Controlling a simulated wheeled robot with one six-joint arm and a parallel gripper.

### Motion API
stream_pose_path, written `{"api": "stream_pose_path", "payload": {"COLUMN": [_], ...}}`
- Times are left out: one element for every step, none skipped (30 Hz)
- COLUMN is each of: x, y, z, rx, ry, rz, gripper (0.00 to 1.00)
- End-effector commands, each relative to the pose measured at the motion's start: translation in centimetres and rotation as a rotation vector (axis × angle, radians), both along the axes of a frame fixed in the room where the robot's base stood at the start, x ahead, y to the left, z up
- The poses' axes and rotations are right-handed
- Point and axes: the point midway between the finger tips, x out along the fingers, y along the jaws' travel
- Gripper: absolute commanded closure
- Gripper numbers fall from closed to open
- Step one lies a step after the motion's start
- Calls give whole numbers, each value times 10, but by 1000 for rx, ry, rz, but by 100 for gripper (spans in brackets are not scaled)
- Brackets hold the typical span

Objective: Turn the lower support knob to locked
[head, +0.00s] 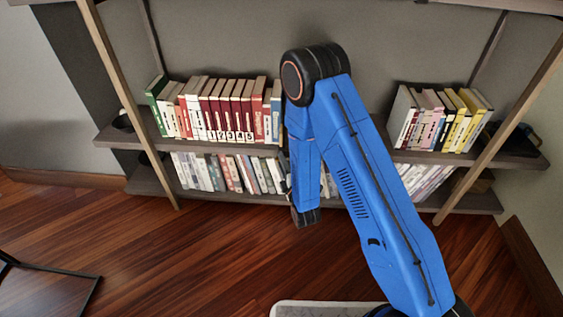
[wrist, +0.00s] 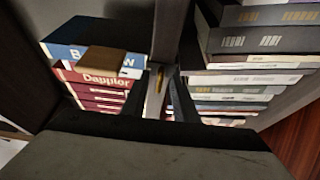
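In the wrist view a small brass-yellow piece (wrist: 159,84), perhaps the knob, shows at the end of a dark bar (wrist: 170,35) that looks like a shelf board seen edge-on. My gripper (wrist: 165,98) has its dark fingers at this piece, one on either side. I cannot tell whether they touch it or are clamped on it. The knob's pointer and any locked mark are not readable. In the head view my blue arm reaches to the shelf and hides the knob; only a sliver of my gripper (head: 288,186) shows beside the wrist.
The upper shelf (head: 115,137) holds red and white books (head: 230,110) left of my arm and yellow and pink books (head: 440,118) right of it. The lower shelf (head: 150,183) holds pale books (head: 225,172). Wooden posts (head: 125,95) stand at both sides. Open wooden floor (head: 190,250) lies in front.

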Motion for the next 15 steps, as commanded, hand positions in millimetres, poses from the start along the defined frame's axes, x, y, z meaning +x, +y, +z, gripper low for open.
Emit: {"api": "stream_pose_path", "payload": {"x": [0,0,0,0,0,0,0,0,0,0,0,0,0,0,0], "y": [0,0,0,0,0,0,0,0,0,0,0,0,0,0,0], "z": [0,0,0,0,0,0,0,0,0,0,0,0,0,0,-1], "rx": [0,0,0,0,0,0,0,0,0,0,0,1,3,6,12], "ry": [0,0,0,0,0,0,0,0,0,0,0,0,0,0,0], "rz": [0,0,0,0,0,0,0,0,0,0,0,0,0,0,0], "gripper": [73,73,76,83,90,100,100,100,100,100,100,100,100,100,100]}}
